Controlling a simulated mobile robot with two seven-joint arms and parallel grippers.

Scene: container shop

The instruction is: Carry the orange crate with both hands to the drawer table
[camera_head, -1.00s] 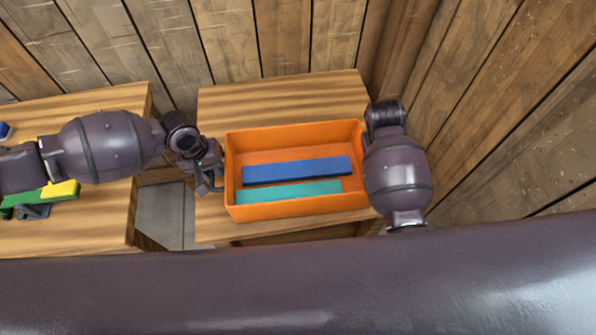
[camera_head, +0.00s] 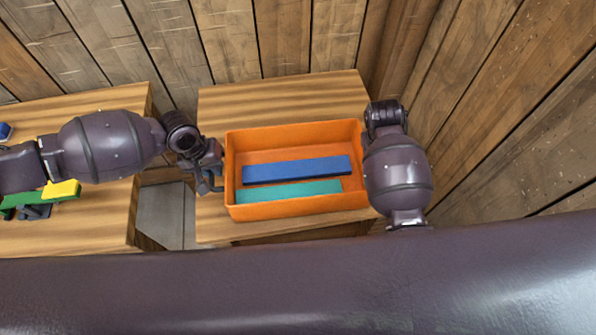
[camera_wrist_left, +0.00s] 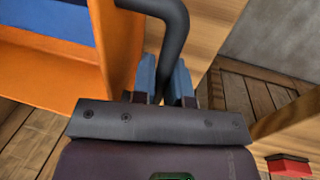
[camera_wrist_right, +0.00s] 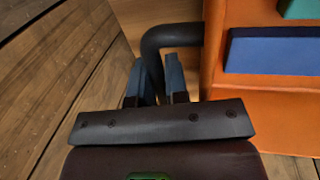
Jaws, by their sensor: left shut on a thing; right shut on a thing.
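The orange crate (camera_head: 297,208) is at the middle of the head view, over the wooden table (camera_head: 280,97); I cannot tell whether it rests on the top. A blue bar (camera_head: 297,171) and a teal bar (camera_head: 290,191) lie inside it. My left gripper (camera_head: 210,178) is at the crate's left end, shut on its dark handle (camera_wrist_left: 172,25). My right gripper (camera_wrist_right: 159,78) is at the right end, shut on the other dark handle (camera_wrist_right: 172,36). In the head view my right arm hides the right fingers and handle.
Another wooden table (camera_head: 95,225) stands at the left, with green and yellow pieces (camera_head: 62,190) on it. A gap with grey floor (camera_head: 162,212) separates the tables. Plank walls (camera_head: 510,120) close off the back and right. A small red object (camera_wrist_left: 289,165) shows in the left wrist view.

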